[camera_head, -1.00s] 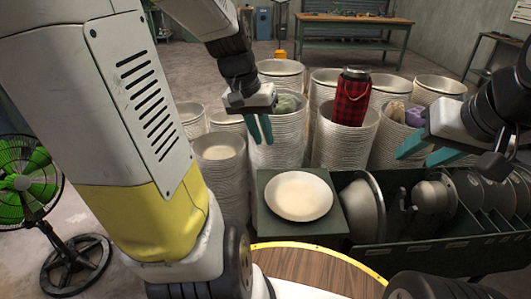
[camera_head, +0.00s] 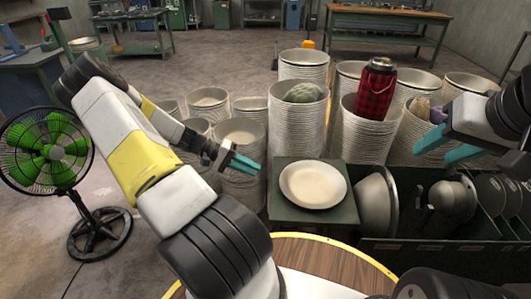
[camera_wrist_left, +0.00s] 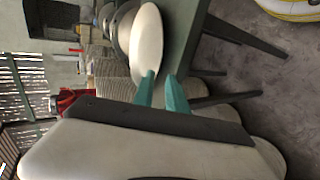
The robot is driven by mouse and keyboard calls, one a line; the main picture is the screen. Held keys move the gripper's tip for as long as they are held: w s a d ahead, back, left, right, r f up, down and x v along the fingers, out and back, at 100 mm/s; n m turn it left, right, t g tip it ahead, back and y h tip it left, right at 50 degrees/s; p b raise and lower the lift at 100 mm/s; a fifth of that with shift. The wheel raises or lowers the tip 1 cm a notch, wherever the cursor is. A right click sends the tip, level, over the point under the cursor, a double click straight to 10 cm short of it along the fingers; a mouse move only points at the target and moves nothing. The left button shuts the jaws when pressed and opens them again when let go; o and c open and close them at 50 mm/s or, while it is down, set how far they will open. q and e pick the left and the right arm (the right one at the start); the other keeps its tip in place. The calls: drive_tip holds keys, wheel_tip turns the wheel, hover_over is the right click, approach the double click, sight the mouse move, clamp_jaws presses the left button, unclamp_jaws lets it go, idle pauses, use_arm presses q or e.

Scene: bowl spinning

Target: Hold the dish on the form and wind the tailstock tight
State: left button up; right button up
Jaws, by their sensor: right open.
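A pale round dish (camera_head: 313,184) lies flat on a dark green stand (camera_head: 330,216) in the head view. It also shows in the left wrist view (camera_wrist_left: 147,42), beyond the fingertips. My left gripper (camera_head: 252,165) is just left of the dish, apart from it, with its teal fingers pointing right. In the left wrist view (camera_wrist_left: 160,75) the fingers are parted with nothing held between them. My right gripper (camera_head: 431,148) is open and empty at the right, above a green rack. I cannot make out the form mounted for spinning or the tailstock.
The green rack (camera_head: 420,246) right of the dish holds metal bowls and domed pieces (camera_head: 455,198). Tall stacks of bowls stand behind; one carries a red plaid flask (camera_head: 377,90). A green fan (camera_head: 50,150) stands at the left. A round wooden top (camera_head: 322,262) is in front.

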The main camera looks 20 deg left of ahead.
sight(277, 186)
use_arm(q)
drive_tip(key=x, duration=0.8)
drive_tip(key=shift+x, duration=1.4)
idle(0.9)
drive_tip(key=shift+a, duration=0.1)
clamp_jaws()
idle(1.8)
drive_tip(key=shift+r, duration=0.15)
drive_tip(key=shift+r, duration=1.35)
drive_tip(key=shift+r, duration=0.15)
